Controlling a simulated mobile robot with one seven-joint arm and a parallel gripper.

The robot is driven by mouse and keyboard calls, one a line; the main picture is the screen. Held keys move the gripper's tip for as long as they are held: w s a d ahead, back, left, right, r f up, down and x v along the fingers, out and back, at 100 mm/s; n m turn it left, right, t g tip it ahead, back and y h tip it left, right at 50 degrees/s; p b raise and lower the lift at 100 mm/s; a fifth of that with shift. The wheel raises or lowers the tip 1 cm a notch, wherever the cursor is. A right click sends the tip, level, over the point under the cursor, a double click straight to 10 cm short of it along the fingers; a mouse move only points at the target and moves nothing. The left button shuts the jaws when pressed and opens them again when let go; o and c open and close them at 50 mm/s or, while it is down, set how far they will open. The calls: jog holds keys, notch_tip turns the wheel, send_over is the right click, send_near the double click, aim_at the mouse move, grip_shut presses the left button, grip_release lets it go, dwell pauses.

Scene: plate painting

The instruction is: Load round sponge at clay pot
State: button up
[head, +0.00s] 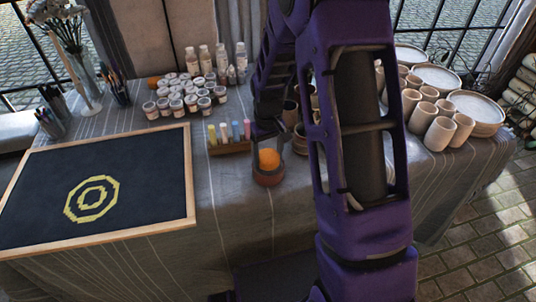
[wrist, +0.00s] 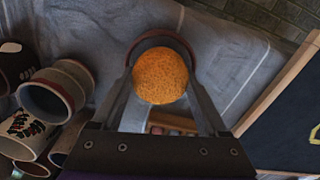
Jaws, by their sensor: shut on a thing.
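The round sponge (head: 268,158) is an orange ball; in the wrist view it (wrist: 160,76) sits between the fingertips. My gripper (head: 268,149) is shut on it and points down; its fingers also show in the wrist view (wrist: 160,88). The clay pot (head: 268,178) is a small reddish-brown pot standing on the table directly under the sponge. In the wrist view the pot's rim (wrist: 160,36) curves around the far side of the sponge. The sponge is at the pot's mouth; I cannot tell how deep it is or whether it touches the pot.
A wooden holder (head: 232,148) with several coloured sticks stands close left of the pot. A framed black board (head: 140,180) with yellow rings lies at the left. Paint jars (head: 178,100) stand behind. Clay cups (head: 440,133) and plates stand at the right. Cups (wrist: 45,95) also crowd the wrist view's left.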

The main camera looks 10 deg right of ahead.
aim_at(268, 154)
jog(key=shift+f, duration=0.1)
dwell(0.3)
jog(key=shift+r+p, duration=2.5)
jog(key=shift+r, duration=1.05)
